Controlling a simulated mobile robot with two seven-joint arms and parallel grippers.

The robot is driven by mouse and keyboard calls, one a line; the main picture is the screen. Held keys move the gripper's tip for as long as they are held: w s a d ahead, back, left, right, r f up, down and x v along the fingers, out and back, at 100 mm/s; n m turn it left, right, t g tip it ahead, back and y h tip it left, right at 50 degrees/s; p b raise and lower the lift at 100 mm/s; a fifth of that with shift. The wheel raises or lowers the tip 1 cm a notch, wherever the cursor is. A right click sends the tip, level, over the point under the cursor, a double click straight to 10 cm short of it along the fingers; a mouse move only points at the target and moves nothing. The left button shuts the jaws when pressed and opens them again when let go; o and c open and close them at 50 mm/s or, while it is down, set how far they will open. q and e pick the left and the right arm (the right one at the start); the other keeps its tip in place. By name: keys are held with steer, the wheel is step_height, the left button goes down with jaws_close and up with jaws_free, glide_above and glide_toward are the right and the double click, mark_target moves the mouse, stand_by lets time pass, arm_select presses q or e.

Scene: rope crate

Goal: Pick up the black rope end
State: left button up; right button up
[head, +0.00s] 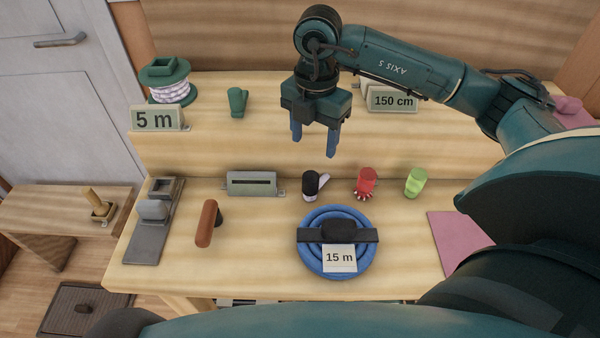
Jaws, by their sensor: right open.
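The black rope end (311,184) is a small black piece with white parts, on the lower bench top behind the blue rope coil (309,258). It stands left of a red end piece (366,181) and a light green one (415,182). My right gripper (315,143) points down, open and empty, with blue fingers. In the picture it is directly above the black rope end and apart from it. How high it hangs is hard to tell. My left gripper is not in view.
The coil has a black strap and a "15 m" card (339,258). A slotted grey block (251,184), a brown-handled tool (206,223) and a grey device (148,232) stand left. A raised shelf behind holds a green spool (165,78) and signs. A pink mat (458,240) lies right.

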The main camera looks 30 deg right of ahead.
mark_target(311, 176)
steer(key=f, duration=0.7)
steer(key=shift+s, duration=0.3)
steer(key=shift+a+f+p, duration=0.2)
steer(key=shift+f+p, duration=0.05)
steer(key=shift+f, duration=1.15)
steer(key=shift+a+f+p, duration=0.15)
steer(key=shift+f+p, duration=0.1)
steer(key=shift+f, duration=1.1)
jaws_close()
